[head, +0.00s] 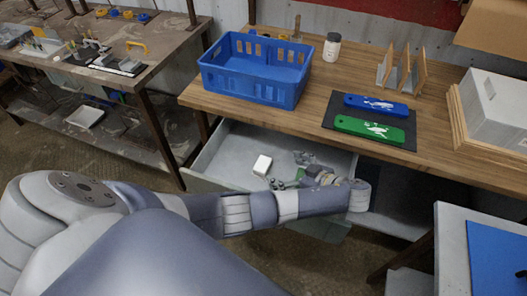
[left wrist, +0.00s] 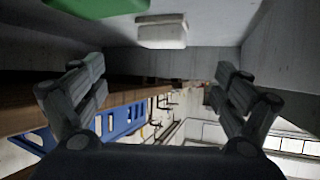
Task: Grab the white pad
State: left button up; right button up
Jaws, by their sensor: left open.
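The white pad (head: 262,165) lies in the open grey drawer (head: 228,158) under the workbench. It also shows at the top of the left wrist view (left wrist: 162,32), between the lines of my two fingers and beyond their tips. My left gripper (head: 286,172) is over the drawer, to the right of the pad, with its fingers apart and nothing between them. In the left wrist view, the open fingers (left wrist: 160,76) do not touch the pad. My right gripper is not in view.
A green object (left wrist: 100,6) lies in the drawer near the pad, partly hidden by my gripper in the head view. Drawer walls surround both. Above, the wooden bench holds a blue crate (head: 255,88), a white jar (head: 332,47), and blue and green cases on a dark mat (head: 348,121).

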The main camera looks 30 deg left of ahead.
aim_at(264, 166)
pick_arm(q)
jog(key=shift+w+a+f+b, duration=0.1)
jog(key=shift+a+f+b, duration=0.3)
jog(key=shift+f, duration=0.35)
jog(key=b+x, duration=0.1)
jog(key=x, duration=0.3)
jog(key=shift+a+b, duration=0.3)
jog(key=shift+b, duration=0.1)
jog(key=shift+a+f, duration=0.15)
jog(key=shift+a, duration=0.35)
jog(key=x, duration=0.2)
jog(key=p+x, duration=0.1)
jog(key=x, duration=0.1)
jog(key=shift+f, duration=0.35)
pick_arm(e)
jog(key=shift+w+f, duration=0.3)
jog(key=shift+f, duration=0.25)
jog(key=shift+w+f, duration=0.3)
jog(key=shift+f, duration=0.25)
pick_arm(q)
jog(key=shift+c, duration=0.2)
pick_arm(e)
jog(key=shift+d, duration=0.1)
pick_arm(q)
jog(key=c, duration=1.1)
